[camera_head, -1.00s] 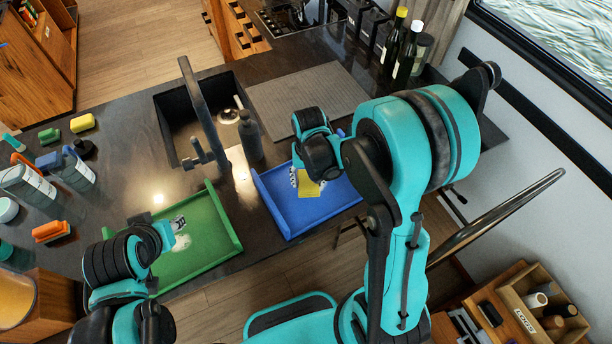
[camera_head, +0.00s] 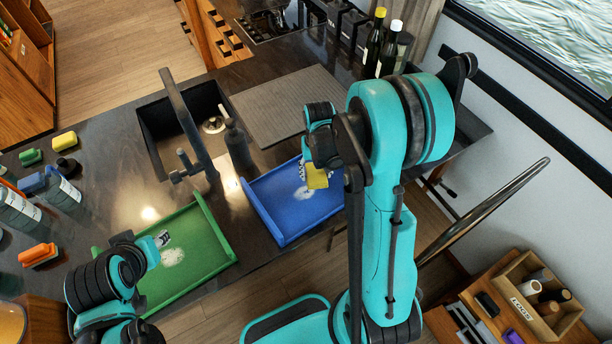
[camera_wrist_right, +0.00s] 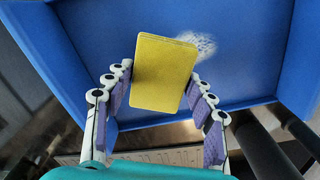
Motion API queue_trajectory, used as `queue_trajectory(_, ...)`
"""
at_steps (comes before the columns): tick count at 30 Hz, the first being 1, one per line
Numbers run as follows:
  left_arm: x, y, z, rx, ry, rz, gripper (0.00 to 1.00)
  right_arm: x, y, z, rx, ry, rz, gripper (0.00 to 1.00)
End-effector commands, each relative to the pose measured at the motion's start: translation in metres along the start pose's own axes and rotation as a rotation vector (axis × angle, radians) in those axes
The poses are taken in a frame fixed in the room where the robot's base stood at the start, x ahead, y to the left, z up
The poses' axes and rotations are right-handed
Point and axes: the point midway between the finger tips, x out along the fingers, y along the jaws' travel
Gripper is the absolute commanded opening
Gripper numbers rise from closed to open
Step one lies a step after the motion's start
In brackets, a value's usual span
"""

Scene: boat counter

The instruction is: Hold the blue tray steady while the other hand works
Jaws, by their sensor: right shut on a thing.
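The blue tray (camera_head: 288,212) lies on the counter near its front edge, with a white powdery patch (camera_head: 305,193) on its floor. My right gripper (camera_wrist_right: 158,100) is shut on a yellow sponge (camera_wrist_right: 163,73), held over the blue tray; the sponge (camera_head: 317,176) also shows in the head view. I cannot tell whether the sponge touches the tray floor. The patch also shows beyond the sponge in the right wrist view (camera_wrist_right: 203,46). My left gripper (camera_head: 161,240) is over the green tray (camera_head: 208,240), apart from the blue tray, beside another white patch (camera_head: 172,257). Its fingers are too small to read.
A sink (camera_head: 185,118) with a dark faucet (camera_head: 187,120) and a dark bottle (camera_head: 237,146) are behind the trays. A grey ribbed mat (camera_head: 290,102) lies behind the blue tray. Bottles, sponges and a brush (camera_head: 38,255) crowd the left counter.

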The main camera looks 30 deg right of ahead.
Motion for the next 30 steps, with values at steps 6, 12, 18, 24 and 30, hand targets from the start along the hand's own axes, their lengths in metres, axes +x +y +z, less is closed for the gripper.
queue_trajectory(6,0.0,0.0,0.0,0.0,0.0,0.0,0.37,0.0,-0.002,0.001,-0.003,0.0,0.0,0.19)
queue_trajectory(12,0.002,0.0,0.001,0.0,0.0,0.0,0.37,-0.003,-0.026,0.013,-0.005,0.0,0.0,0.19)
queue_trajectory(18,0.003,0.0,0.002,0.0,0.0,0.0,0.37,-0.006,-0.053,0.027,-0.004,0.0,0.0,0.19)
queue_trajectory(24,0.003,0.0,0.002,0.0,0.0,0.0,0.37,-0.008,-0.074,0.037,-0.003,0.0,0.0,0.19)
queue_trajectory(30,0.003,0.0,0.002,0.0,0.0,0.0,0.37,-0.009,-0.08,0.04,-0.001,0.0,0.0,0.19)
